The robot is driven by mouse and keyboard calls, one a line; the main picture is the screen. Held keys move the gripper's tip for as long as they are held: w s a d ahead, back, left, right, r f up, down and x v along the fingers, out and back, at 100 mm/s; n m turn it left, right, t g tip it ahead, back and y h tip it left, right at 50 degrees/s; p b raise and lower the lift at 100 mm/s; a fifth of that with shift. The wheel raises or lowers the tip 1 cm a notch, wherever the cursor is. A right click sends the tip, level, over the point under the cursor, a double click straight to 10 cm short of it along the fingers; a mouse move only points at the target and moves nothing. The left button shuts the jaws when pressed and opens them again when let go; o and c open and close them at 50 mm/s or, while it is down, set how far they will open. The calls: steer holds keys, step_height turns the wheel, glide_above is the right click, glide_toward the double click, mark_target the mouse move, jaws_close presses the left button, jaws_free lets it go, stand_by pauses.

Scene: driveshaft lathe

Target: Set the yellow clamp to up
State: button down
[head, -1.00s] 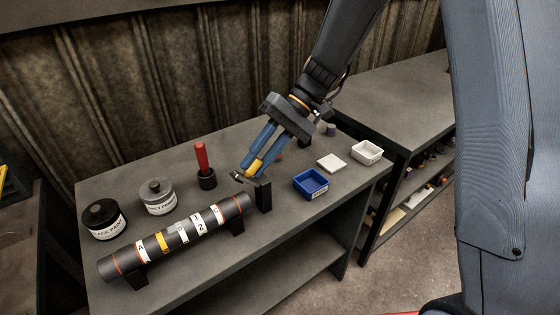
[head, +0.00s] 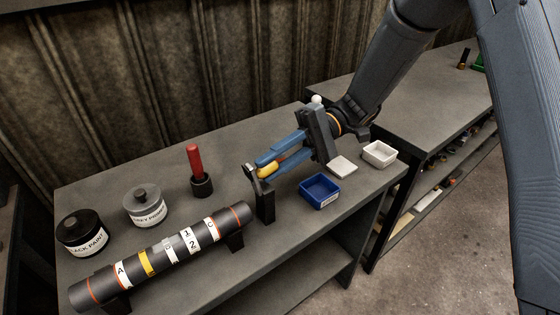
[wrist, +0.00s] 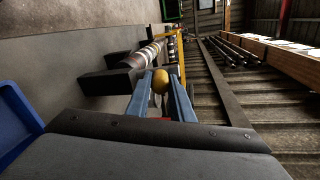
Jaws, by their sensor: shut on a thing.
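The yellow clamp (head: 266,172) is a short yellow handle on a black post bracket (head: 265,205) at the right end of the black shaft. My gripper (head: 265,166) has come in from the right, with its blue fingers lying nearly level. It is shut on the yellow handle, and the fingers hide part of it. In the wrist view, the round end of the yellow clamp (wrist: 160,80) sits between the two blue fingers. The handle appears to point to the right, toward my gripper. Its exact angle is hard to tell.
The labelled black shaft (head: 160,262) lies on the grey table (head: 120,190). A red-handled tool (head: 195,160) stands in a black holder behind it. Black (head: 80,235) and grey (head: 145,208) paint pots stand at left. A blue bin (head: 320,192) and white trays (head: 379,154) are at right.

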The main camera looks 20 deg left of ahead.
stand_by(0.3)
steer(key=c, duration=1.5)
jaws_free()
steer(key=shift+a, duration=0.1)
steer(key=shift+c, duration=0.2)
steer(key=shift+w, duration=0.1)
steer(key=b+v, duration=0.2)
steer(key=v, duration=0.5)
steer(key=shift+w+d, duration=0.25)
steer(key=shift+d, duration=0.05)
